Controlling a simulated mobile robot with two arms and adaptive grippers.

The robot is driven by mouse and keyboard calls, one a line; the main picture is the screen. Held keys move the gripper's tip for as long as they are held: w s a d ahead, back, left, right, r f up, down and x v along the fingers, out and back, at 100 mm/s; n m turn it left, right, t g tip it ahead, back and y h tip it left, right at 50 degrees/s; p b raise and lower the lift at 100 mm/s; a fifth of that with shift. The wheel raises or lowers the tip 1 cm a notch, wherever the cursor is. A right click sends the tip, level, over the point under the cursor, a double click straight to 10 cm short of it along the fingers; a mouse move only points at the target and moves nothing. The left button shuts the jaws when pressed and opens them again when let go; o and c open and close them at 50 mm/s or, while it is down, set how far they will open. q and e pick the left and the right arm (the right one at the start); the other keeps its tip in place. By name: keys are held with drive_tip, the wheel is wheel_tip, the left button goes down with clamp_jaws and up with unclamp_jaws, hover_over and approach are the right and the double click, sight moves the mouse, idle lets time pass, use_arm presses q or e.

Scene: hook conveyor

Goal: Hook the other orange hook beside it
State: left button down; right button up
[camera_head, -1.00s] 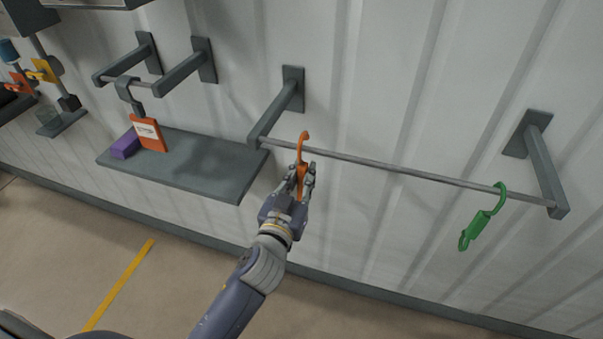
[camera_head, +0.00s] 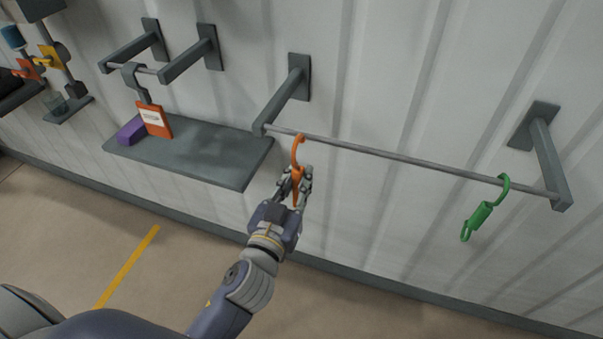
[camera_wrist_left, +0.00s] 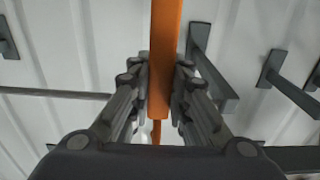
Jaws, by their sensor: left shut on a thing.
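An orange hook (camera_head: 298,152) stands upright in my left gripper (camera_head: 294,183), which is shut on its lower part. The hook's curved top is at the left part of the grey horizontal bar (camera_head: 390,156); I cannot tell whether it rests on the bar. In the left wrist view the orange hook (camera_wrist_left: 164,60) runs upright between the fingers of the left gripper (camera_wrist_left: 160,95). A green hook (camera_head: 481,215) hangs at the bar's right end. My right gripper is not in view.
A dark shelf (camera_head: 215,160) on the wall at left carries a purple block (camera_head: 131,131).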

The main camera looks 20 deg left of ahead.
use_arm(q)
drive_tip(key=shift+s+b, duration=0.45)
drive_tip(key=shift+s, duration=1.25)
